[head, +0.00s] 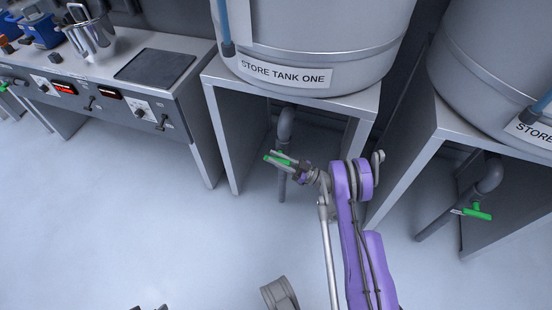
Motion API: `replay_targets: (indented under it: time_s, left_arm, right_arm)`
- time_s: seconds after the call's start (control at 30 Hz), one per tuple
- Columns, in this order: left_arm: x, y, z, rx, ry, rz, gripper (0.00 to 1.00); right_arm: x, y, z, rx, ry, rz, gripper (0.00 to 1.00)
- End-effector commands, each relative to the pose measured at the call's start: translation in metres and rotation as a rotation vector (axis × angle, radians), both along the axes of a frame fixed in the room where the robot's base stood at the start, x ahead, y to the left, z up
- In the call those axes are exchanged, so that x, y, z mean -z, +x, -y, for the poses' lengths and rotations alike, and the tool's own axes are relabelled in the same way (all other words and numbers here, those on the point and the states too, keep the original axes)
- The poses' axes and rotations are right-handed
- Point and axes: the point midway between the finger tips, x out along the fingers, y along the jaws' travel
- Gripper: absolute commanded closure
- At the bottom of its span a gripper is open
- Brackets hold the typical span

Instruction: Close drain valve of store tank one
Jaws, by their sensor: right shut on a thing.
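Store tank one (315,40) is a large pale tank with a "STORE TANK ONE" label, standing on a grey stand (218,85). A grey drain pipe (286,122) comes down beneath it. The green handle of its drain valve (270,159) shows at the pipe, partly covered by my gripper. My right gripper (279,160), on the purple arm, is shut on this green handle. The handle's exact angle is hard to tell. Small dark parts at the bottom edge may be my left gripper (150,307); its jaws cannot be made out.
A second store tank (490,60) stands at the right, with its own pipe (488,180) and green valve handle (478,212). A bench (160,85) with a dark plate and a metal pot (90,35) is at the left. The pale floor (120,230) in front is clear.

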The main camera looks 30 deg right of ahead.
Motion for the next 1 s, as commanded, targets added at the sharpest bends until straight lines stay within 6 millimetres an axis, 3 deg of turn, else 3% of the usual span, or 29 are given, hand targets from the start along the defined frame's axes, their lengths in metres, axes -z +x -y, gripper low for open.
replay_targets:
  time_s: [0.5, 0.53, 0.67, 1.0]
  left_arm:
    - [0.0000, 0.0000, 0.0000, 0.000, 0.000, 0.000, 0.50]
    - [0.0000, 0.0000, 0.0000, 0.000, 0.000, 0.000, 0.50]
    - [0.0000, 0.0000, 0.0000, 0.000, 0.000, 0.000, 0.50]
    - [-0.0003, -0.0001, 0.0000, 0.000, 0.000, 0.000, 0.50]
  right_arm:
    - [0.0000, 0.0004, -0.0002, 0.000, 0.012, 0.014, 1.00]
    - [0.0000, 0.0004, -0.0002, 0.000, 0.012, 0.014, 0.69]
    - [0.0000, 0.0004, -0.0002, 0.000, 0.012, 0.014, 0.46]
    - [0.0006, -0.0012, 0.0013, 0.000, 0.012, 0.014, 0.43]
